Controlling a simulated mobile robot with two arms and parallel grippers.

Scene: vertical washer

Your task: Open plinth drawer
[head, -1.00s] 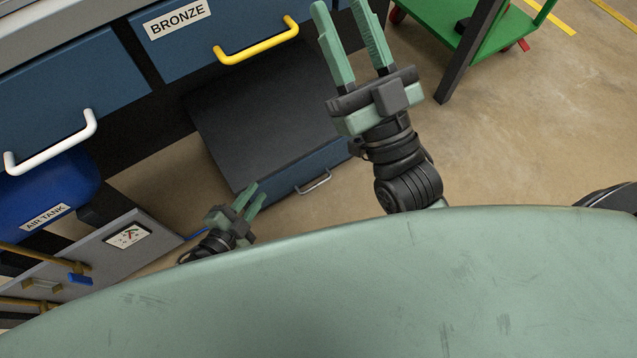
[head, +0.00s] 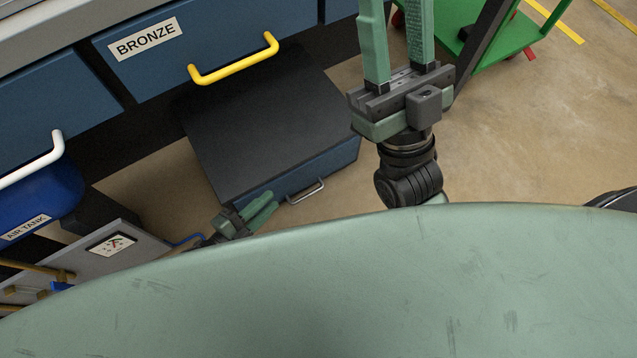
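The plinth drawer is a low blue front (head: 325,175) at floor level, below a flat dark grey top (head: 265,125). Its small grey bar handle (head: 306,191) is on that front. My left gripper (head: 276,201) is just left of the handle and apart from it in the picture. Its fingers point toward the handle side, with a narrow gap between them; it looks open and empty. My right gripper (head: 397,22) is up and to the right of the drawer, fingers parallel and apart, empty; its fingertips are cut off by the top edge.
Above is a blue drawer labelled BRONZE (head: 145,38) with a yellow handle (head: 235,65). At left are a white handle (head: 35,168), a blue air tank (head: 45,200) and a grey panel (head: 90,255). A green cart (head: 490,40) stands top right. Floor (head: 540,130) is clear at right.

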